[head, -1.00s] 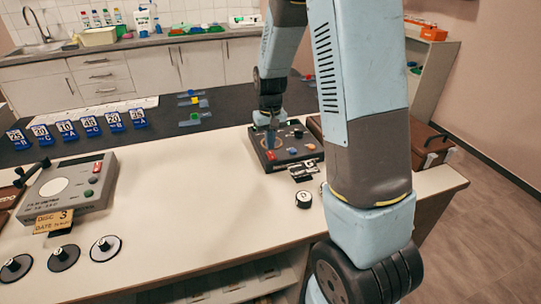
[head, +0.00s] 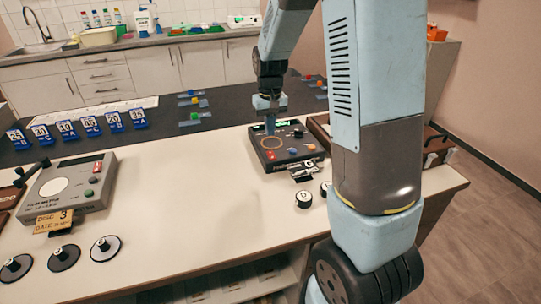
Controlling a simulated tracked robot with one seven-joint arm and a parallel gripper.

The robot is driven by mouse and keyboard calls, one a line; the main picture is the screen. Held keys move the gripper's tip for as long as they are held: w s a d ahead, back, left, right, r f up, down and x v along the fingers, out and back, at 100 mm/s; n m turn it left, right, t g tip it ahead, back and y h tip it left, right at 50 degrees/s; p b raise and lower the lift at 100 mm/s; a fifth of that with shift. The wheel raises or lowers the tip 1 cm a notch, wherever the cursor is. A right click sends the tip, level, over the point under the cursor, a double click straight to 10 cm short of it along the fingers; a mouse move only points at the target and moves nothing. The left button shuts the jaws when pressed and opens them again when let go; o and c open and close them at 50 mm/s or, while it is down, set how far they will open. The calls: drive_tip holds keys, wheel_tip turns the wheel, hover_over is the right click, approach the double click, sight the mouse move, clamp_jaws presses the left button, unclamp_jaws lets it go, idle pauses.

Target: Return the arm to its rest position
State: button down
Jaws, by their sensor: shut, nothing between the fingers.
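My arm reaches up from the lower right, over the right part of the bench, and bends down at its far end. My gripper (head: 270,122) hangs small and far off above the back left part of a dark control box (head: 312,152). The box has a ring mark and several coloured buttons on its top. My gripper is shut and holds nothing. A gap shows between it and the ring, though the exact height is hard to tell.
A grey device (head: 72,190) with a yellow disc card (head: 57,222) stands at left. Black knobbed discs (head: 104,248) lie along the front. Blue number tags (head: 90,126) stand at the back. A brown case (head: 436,148) is at right. The bench middle (head: 200,200) is clear.

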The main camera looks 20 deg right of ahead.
drive_tip(key=shift+r, duration=0.1)
drive_tip(key=s+r+t, duration=0.3)
drive_tip(key=s+r, duration=0.8)
drive_tip(key=r, duration=0.2)
drive_tip(key=s+r+t, duration=0.1)
drive_tip(key=s+r, duration=0.2)
drive_tip(key=s, duration=0.4)
drive_tip(key=s+r+t, duration=0.1)
drive_tip(key=s+r, duration=0.2)
drive_tip(key=s, duration=0.5)
drive_tip(key=shift+r+t, duration=0.15)
drive_tip(key=shift+t, duration=0.15)
